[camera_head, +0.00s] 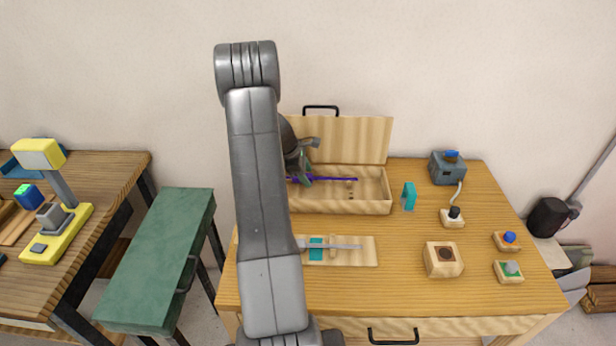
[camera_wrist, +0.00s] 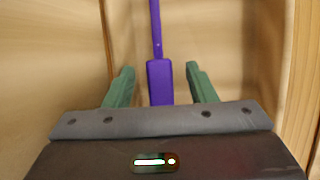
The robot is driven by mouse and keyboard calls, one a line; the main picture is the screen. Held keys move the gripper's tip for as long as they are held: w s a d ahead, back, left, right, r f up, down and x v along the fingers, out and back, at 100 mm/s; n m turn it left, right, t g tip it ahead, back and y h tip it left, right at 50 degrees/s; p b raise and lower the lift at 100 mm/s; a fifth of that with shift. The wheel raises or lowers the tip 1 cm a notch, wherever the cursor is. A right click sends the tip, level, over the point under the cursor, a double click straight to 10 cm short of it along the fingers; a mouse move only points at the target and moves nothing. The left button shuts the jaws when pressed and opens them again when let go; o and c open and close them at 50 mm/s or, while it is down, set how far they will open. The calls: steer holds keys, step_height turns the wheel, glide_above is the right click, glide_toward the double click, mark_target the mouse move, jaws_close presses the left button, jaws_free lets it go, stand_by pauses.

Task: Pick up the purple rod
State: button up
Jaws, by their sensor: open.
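The purple rod (camera_head: 335,179) lies inside an open wooden box (camera_head: 340,207) with a raised lid. In the wrist view the rod (camera_wrist: 160,80) runs away from me, thin at the far end with a thicker, flat-sided near part. My gripper (camera_wrist: 158,75) is open, with one green finger on each side of the thick part and a gap on both sides. In the head view my gripper (camera_head: 306,172) is at the left part of the box, and my arm hides the box's left end.
A wooden holder (camera_head: 370,253) with a grey rod and teal block lies in front of the box. A teal block (camera_head: 409,196) stands right of it. The box walls and raised lid (camera_head: 360,140) surround my gripper closely.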

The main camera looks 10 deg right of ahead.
steer(key=shift+d, duration=0.1)
steer(key=c, duration=1.1)
